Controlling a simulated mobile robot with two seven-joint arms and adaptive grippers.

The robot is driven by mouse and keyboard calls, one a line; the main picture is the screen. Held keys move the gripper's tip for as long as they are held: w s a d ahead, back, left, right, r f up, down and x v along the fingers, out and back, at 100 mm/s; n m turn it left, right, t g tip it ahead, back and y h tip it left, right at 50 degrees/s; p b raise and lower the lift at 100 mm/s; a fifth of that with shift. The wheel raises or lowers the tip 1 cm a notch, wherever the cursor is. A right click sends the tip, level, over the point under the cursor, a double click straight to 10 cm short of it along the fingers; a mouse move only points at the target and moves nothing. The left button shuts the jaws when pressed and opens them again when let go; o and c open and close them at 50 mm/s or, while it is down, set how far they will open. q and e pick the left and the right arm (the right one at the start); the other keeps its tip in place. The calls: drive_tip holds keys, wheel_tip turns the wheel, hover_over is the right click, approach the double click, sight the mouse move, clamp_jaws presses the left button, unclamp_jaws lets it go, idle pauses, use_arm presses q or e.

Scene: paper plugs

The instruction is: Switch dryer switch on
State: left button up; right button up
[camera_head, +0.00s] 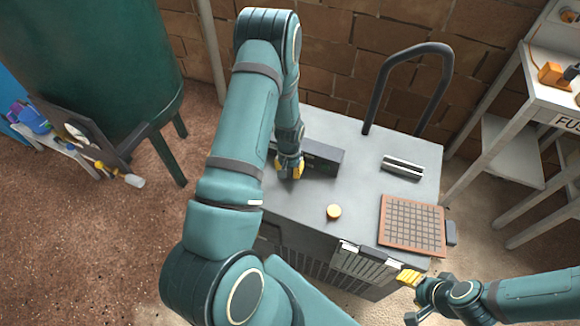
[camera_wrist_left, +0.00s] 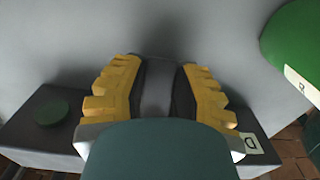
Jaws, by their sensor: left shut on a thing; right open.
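The dark switch box (camera_head: 322,158) sits on the grey cabinet top (camera_head: 365,150); its left part is behind my left arm. My left gripper (camera_head: 289,170) is at the front of this box. In the left wrist view, its yellow fingers (camera_wrist_left: 157,95) are shut on a narrow grey piece (camera_wrist_left: 157,88), apparently the dryer switch. Whether the switch is on cannot be told. A dark green round button (camera_wrist_left: 51,113) is on the box at the left, and a label with a D (camera_wrist_left: 250,144) is at the right. My right gripper (camera_head: 412,296) is open and empty beside the cabinet's front right corner.
A dark handle (camera_head: 440,62) rises behind. A green tank (camera_head: 90,60) stands left, a white shelf (camera_head: 545,110) right.

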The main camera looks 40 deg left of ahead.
use_arm(q)
drive_tip(key=shift+w+r+p, duration=0.15)
drive_tip(key=shift+r+p, duration=0.25)
drive_tip(key=shift+r, duration=0.3)
drive_tip(key=shift+r+p, duration=0.5)
drive_tip(key=shift+r, duration=0.5)
drive_tip(key=shift+c, duration=0.3)
drive_tip(key=shift+r, duration=0.15)
clamp_jaws()
drive_tip(key=shift+r+p, duration=0.2)
drive_tip(key=shift+p, duration=0.15)
drive_tip(key=shift+r, duration=0.35)
drive_tip(key=o, duration=0.9)
unclamp_jaws()
